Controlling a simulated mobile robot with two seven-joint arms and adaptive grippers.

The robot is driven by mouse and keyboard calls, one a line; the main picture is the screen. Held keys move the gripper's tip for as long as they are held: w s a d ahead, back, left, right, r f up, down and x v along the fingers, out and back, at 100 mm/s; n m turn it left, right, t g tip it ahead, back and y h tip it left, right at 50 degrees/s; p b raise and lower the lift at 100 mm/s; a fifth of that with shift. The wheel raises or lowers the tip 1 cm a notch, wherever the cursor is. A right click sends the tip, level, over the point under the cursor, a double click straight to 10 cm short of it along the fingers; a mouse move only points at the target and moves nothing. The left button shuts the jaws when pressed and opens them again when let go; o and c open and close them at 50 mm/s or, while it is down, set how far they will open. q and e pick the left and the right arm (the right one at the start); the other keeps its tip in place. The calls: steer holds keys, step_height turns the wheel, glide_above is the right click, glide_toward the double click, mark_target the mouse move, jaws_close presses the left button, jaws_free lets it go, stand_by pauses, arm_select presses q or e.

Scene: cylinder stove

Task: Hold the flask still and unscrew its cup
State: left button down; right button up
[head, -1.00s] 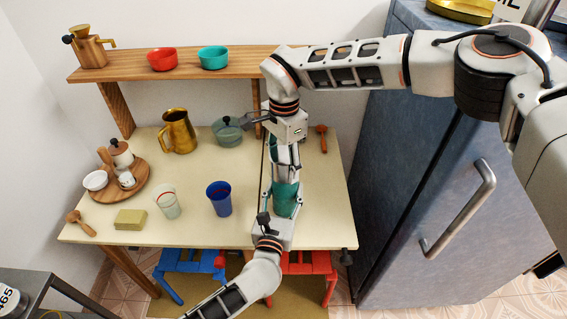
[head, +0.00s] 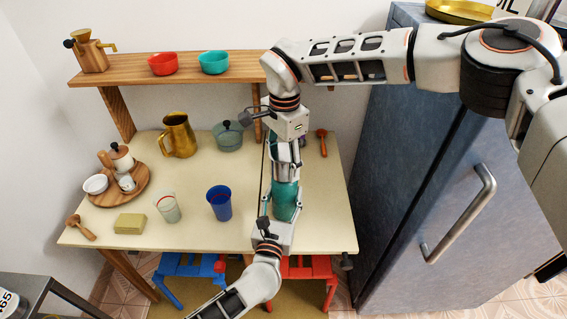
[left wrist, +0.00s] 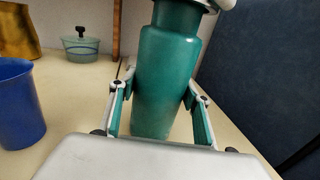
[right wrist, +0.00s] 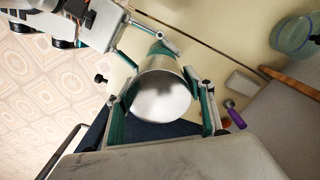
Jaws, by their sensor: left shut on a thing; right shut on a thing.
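The flask (head: 286,202) has a teal body and stands upright near the table's right part. It fills the middle of the left wrist view (left wrist: 168,75). My left gripper (left wrist: 158,92) is shut around the flask's body from the front, one finger on each side. The flask's cup (right wrist: 160,97) is silvery and sits at the top of the flask. My right gripper (head: 286,160) comes down from above and is shut on the cup, with its fingers on opposite sides. The joint between cup and body is largely hidden by the fingers.
A blue cup (head: 219,204) and a pale cup (head: 167,208) stand left of the flask. A lidded green pot (head: 228,137) and a brass jug (head: 179,136) stand behind. A wooden shelf (head: 130,70) runs along the wall. A blue-grey fridge (head: 405,190) stands right.

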mark_target(283, 152)
steer(key=shift+r, duration=2)
arm_select(q)
steer(key=c, duration=1)
jaws_free()
steer(key=shift+o, duration=0.2)
steer(key=shift+s, duration=0.1)
